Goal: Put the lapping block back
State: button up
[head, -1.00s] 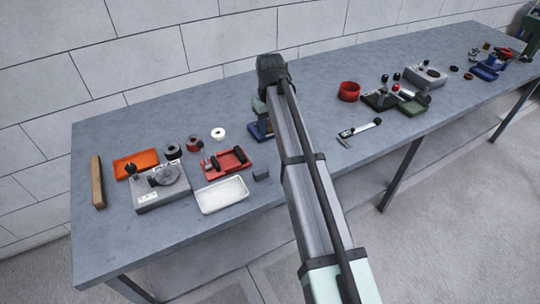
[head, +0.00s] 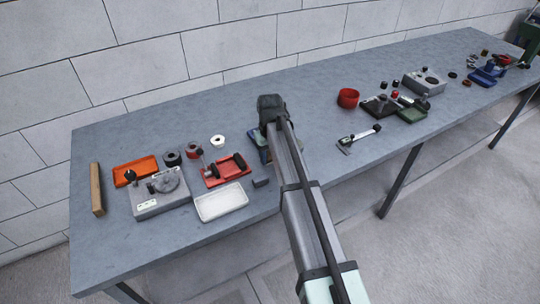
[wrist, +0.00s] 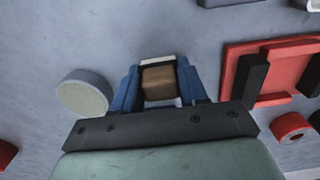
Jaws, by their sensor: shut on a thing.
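My gripper (wrist: 158,75) is shut on a small brown block with a pale edge, which I take to be the lapping block (wrist: 159,84). Blue parts flank the block on both sides in the wrist view. I cannot tell how much of this blue belongs to the fingers and how much to something below. In the head view my gripper (head: 264,134) is low over the middle of the bench, with blue showing beside it. I cannot tell whether the block touches anything below.
In the wrist view a round grey-green disc (wrist: 84,98) lies left of my gripper and a red tray (wrist: 240,68) with dark bars lies right. In the head view a white tray (head: 221,203) and a small dark block (head: 261,183) lie left. A red bowl (head: 348,97) stands right.

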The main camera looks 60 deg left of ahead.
jog(key=shift+f, duration=0.25)
jog(key=o, duration=1)
notch_tip(320, 180, up, 12)
jog(key=shift+r, duration=0.2)
